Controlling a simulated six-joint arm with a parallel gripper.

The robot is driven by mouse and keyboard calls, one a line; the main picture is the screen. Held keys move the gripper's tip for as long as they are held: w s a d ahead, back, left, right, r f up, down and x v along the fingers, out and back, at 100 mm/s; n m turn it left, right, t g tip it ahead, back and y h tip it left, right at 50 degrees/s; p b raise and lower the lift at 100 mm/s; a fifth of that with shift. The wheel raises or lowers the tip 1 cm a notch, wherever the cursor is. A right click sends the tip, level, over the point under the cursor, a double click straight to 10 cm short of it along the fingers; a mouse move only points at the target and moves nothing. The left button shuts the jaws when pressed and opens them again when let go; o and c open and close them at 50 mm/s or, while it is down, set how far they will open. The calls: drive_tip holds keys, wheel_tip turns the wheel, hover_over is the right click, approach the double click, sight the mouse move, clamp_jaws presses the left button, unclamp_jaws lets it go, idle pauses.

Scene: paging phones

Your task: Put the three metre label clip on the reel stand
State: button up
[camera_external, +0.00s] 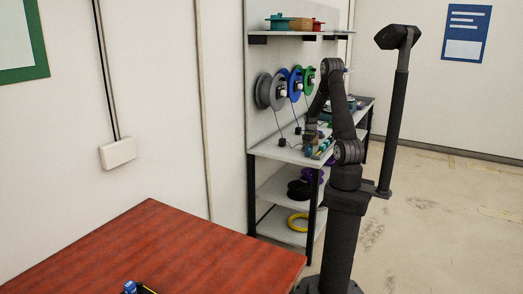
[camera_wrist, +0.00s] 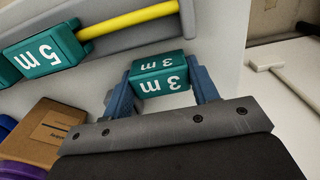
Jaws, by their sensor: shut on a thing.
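The three metre label clip (camera_wrist: 160,76) is a teal block marked "3 m" on two faces. It sits between the two blue fingers of my gripper (camera_wrist: 161,84), which is shut on it. In the external view my gripper (camera_external: 311,147) is over the front of the workbench top, where the clip is too small to make out. Three reels, a grey one (camera_external: 263,91), a blue one (camera_external: 296,83) and a green one (camera_external: 309,80), are mounted in a row above the bench. I cannot tell from the wrist view whether the clip touches anything below.
In the wrist view a teal "5 m" clip (camera_wrist: 48,52) sits by a yellow rod (camera_wrist: 130,19) on a grey holder. A cardboard box (camera_wrist: 45,128) lies at the left. The bench's lower shelf (camera_external: 278,228) holds a yellow ring (camera_external: 298,222). A red table (camera_external: 165,245) stands in front.

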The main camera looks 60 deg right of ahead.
drive_tip(key=shift+f, duration=0.2)
drive_tip(key=o, duration=1)
drive_tip(key=shift+o, duration=0.2)
drive_tip(key=shift+r, duration=0.1)
wheel_tip(320, 180, up, 12)
drive_tip(key=shift+r, duration=0.15)
drive_tip(key=shift+f, duration=4.65)
drive_tip(key=shift+f, duration=0.1)
